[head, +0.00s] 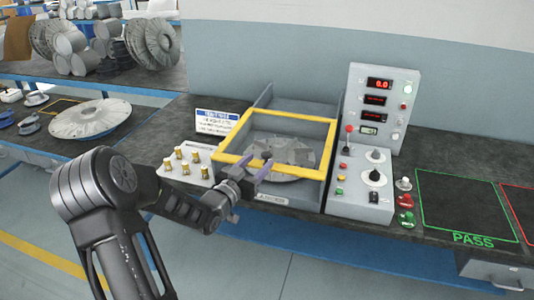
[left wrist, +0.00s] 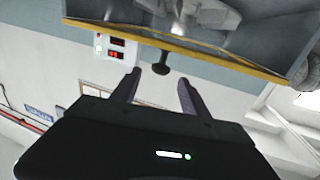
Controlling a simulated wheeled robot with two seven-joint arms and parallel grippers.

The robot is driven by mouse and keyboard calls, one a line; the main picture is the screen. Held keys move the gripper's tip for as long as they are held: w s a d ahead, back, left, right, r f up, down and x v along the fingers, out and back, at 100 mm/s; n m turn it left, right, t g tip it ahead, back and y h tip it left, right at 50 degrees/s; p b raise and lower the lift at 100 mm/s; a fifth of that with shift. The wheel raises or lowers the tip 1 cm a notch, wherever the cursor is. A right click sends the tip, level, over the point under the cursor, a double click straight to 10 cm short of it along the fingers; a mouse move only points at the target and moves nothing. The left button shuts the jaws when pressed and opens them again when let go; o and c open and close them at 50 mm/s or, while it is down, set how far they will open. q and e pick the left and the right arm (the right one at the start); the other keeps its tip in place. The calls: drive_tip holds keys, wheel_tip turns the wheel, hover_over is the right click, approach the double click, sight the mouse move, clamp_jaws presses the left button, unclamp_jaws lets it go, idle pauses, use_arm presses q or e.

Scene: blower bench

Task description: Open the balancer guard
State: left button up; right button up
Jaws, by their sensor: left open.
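The balancer guard (head: 296,118) is a yellow-framed cover that lies lowered over the grey balancer bay. A bladed grey wheel (head: 285,150) shows inside its frame. In the left wrist view the guard's yellow edge (left wrist: 215,53) crosses the top, with a dark knob handle (left wrist: 161,64) sticking out from it. My left gripper (head: 257,168) is at the guard's front edge. In the left wrist view its open fingers (left wrist: 158,78) point at the knob, which appears between and just beyond the tips. I cannot tell whether they touch it. My right gripper is not in view.
A control panel (head: 378,105) with displays and knobs stands right of the bay. Left are a sign (head: 217,122) and a plate with brass weights (head: 188,166). A green-outlined PASS area (head: 465,205) is bare at the right. Wheels and cylinders fill the back left.

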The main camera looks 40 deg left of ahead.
sight(264, 157)
use_arm(q)
drive_tip(key=w, duration=0.3)
drive_tip(key=w+p, duration=0.1)
drive_tip(key=w, duration=0.1)
drive_tip(key=shift+w+a, duration=0.3)
drive_tip(key=shift+w, duration=0.05)
drive_tip(key=shift+c, duration=0.4)
clamp_jaws()
idle(0.7)
